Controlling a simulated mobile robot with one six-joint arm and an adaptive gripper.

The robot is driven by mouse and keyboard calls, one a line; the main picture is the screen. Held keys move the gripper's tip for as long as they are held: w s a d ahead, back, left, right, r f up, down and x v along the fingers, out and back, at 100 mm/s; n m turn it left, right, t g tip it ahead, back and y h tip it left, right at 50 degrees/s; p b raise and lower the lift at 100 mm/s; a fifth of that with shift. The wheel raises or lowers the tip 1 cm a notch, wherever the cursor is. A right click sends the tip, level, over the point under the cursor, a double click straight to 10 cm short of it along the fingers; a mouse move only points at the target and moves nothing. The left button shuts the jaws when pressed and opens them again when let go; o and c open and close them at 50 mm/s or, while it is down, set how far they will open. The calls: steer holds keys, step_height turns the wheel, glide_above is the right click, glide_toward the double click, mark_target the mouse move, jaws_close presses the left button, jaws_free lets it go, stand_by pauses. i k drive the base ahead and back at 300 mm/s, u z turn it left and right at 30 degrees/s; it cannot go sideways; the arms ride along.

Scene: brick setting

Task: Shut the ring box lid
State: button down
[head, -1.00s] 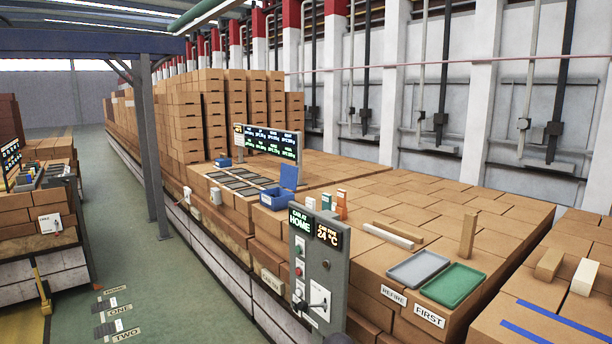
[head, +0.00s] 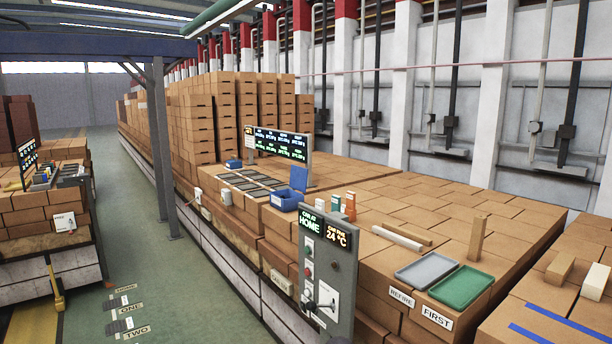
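The blue ring box (head: 286,201) stands on the brick stack in the middle of the head view, behind the grey control panel. Its blue lid (head: 298,178) is raised, standing up at the box's back right side. The inside of the box is too small to make out. My gripper is not in the head view.
A grey control panel (head: 327,262) reading "HOME" stands in front. A grey tray (head: 421,266) and a green tray (head: 461,287) lie to the right. Dark slats (head: 245,182) lie left of the box. Green floor (head: 190,290) is open at left.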

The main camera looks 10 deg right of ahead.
mark_target(298, 175)
steer(key=u, duration=0.35)
steer(key=i, duration=0.6)
steer(key=u, duration=0.45)
steer(key=i, duration=2.3)
steer(key=z, duration=0.95)
steer(key=i, duration=0.5)
steer(key=z, duration=0.2)
